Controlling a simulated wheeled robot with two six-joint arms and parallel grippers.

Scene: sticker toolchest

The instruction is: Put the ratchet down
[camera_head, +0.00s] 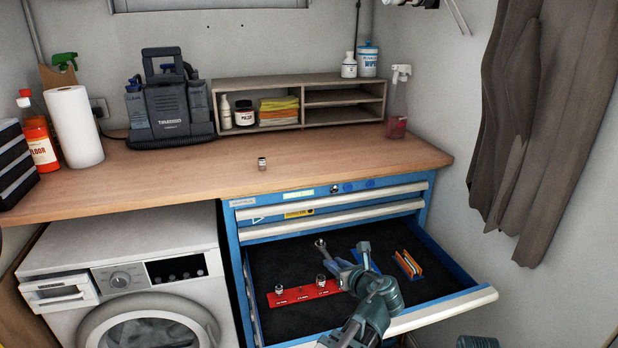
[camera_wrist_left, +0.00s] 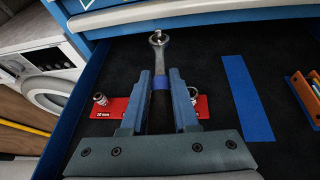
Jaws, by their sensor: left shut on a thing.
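The ratchet (camera_head: 321,244) is a silver tool with a round head and a blue band on its handle. In the left wrist view the ratchet (camera_wrist_left: 158,42) points away from me, its head toward the drawer front above. My left gripper (camera_head: 352,262) is shut on the handle at the blue band; it also shows in the left wrist view (camera_wrist_left: 161,82). The ratchet is over the black floor of the open drawer (camera_head: 270,262); I cannot tell whether it touches. A blue strip (camera_wrist_left: 247,98) lies on the drawer floor right of the gripper. My right gripper is not in view.
A red socket rail (camera_head: 302,294) with sockets lies in the drawer, partly behind the fingers in the wrist view. An orange holder (camera_head: 408,264) stands at the drawer's right. A small socket (camera_head: 262,163) stands on the wooden bench (camera_head: 200,180). Black drawer floor is bare at the back left.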

